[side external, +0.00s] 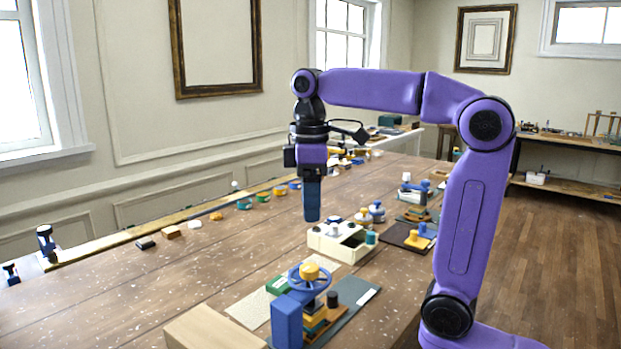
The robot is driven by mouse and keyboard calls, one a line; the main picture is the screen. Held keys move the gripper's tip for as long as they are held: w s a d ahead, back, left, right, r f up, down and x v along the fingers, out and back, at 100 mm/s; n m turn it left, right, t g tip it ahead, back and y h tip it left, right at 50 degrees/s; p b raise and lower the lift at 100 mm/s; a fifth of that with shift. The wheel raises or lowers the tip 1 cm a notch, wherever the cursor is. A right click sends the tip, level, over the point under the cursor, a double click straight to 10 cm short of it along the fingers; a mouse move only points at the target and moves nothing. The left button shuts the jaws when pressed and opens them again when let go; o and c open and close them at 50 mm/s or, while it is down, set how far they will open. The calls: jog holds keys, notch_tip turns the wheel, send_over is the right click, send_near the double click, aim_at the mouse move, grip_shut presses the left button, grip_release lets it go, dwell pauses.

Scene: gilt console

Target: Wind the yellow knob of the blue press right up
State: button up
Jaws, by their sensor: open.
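The blue press (286,321) stands near the front edge of the table, at the bottom middle of the side view. It has a blue upright and a blue spoked handwheel (295,284). Its yellow knob (310,270) sits at the top, by the wheel. Yellow and brown layers show low in the press, partly hidden by the upright. My gripper (312,219) points straight down, above and farther back than the press, apart from it. Its jaws are open, though the gap between the fingers is hard to see from this side. Nothing shows in them.
A cream box (343,243) with compartments stands behind the press, close to my gripper. A pale wooden block (215,332) is at the front left. A dark board (408,236) with a yellow piece lies right. Small coloured items line the back edge. The left middle tabletop is clear.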

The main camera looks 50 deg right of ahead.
jog(key=shift+r, duration=1.9)
jog(key=s+a+f+n, duration=0.2)
jog(key=s+a+f, duration=0.2)
jog(key=s+f, duration=0.6)
jog(key=s+d+f+n, duration=0.2)
jog(key=s+d+f, duration=0.1)
jog(key=s+f, duration=0.9)
jog(key=shift+s, duration=0.3)
